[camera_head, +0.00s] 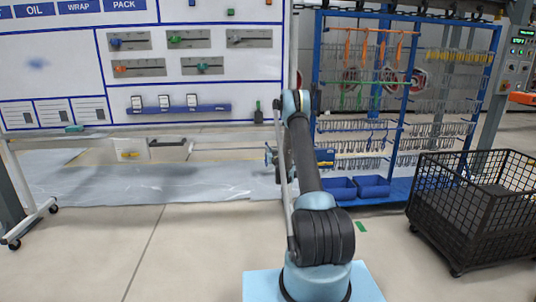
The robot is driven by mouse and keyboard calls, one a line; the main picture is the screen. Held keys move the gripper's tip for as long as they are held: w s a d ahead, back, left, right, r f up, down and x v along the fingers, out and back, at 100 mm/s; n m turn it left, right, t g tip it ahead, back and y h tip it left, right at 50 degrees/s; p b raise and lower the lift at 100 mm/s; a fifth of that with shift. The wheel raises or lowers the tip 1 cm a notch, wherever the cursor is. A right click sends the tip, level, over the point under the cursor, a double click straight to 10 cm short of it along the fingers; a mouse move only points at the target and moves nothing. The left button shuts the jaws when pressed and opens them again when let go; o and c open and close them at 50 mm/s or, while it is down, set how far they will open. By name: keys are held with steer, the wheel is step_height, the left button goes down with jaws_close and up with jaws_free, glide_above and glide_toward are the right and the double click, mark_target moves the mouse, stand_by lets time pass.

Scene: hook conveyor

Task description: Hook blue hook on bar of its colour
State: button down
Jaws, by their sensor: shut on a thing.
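My arm stands in the middle of the view and hides what is behind it. My gripper is not clearly visible; a small pale blue part of my arm shows left of the dark link. I cannot make out the blue hook. A blue rack frame (318,62) stands behind my arm, to the right. It has an orange bar (378,30) with orange hooks (347,48) hanging from it, and a green bar (352,83) below. I cannot pick out a separate blue bar.
A black mesh cart (462,226) stands at the right. Blue bins (373,187) sit low on the rack. A white tool board (60,55) fills the back left, and a wheeled stand (33,216) is at the far left. The front left floor is clear.

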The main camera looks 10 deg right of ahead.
steer(key=s+d, duration=0.2)
steer(key=s, duration=0.8)
steer(key=shift+d, duration=0.25)
stand_by(0.8)
steer(key=shift+s, duration=0.15)
stand_by(0.6)
